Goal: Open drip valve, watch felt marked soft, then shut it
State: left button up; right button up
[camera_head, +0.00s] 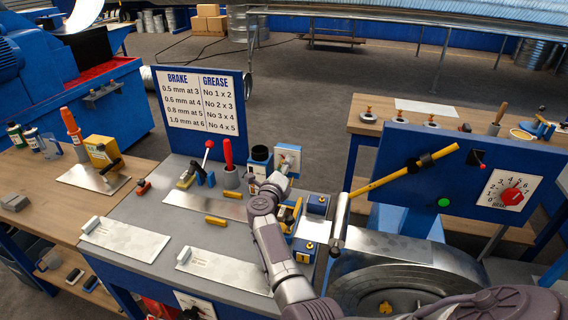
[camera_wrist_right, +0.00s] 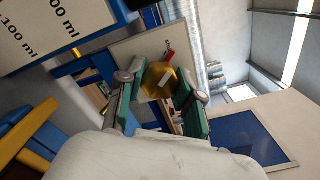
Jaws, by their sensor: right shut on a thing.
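My right gripper (camera_head: 284,176) is at a small pale plate (camera_head: 287,155) standing at the back of the grey bench. In the right wrist view, the right gripper (camera_wrist_right: 161,86) has its two green-padded fingers on either side of a brass-yellow valve (camera_wrist_right: 157,82) and is shut on it. A red lever tip (camera_wrist_right: 169,56) points up past the brass body, in front of a pale panel (camera_wrist_right: 140,47). The brass part is mostly hidden by the gripper in the head view. I cannot make out any felt marked soft. My left gripper is not in view.
A blue-framed brake and grease chart (camera_head: 202,100) stands behind the bench (camera_head: 150,210). A red-handled tool in a grey cup (camera_head: 231,177) and a black-topped pot (camera_head: 260,160) stand left of the gripper.

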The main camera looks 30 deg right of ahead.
jog(key=shift+n, duration=0.6)
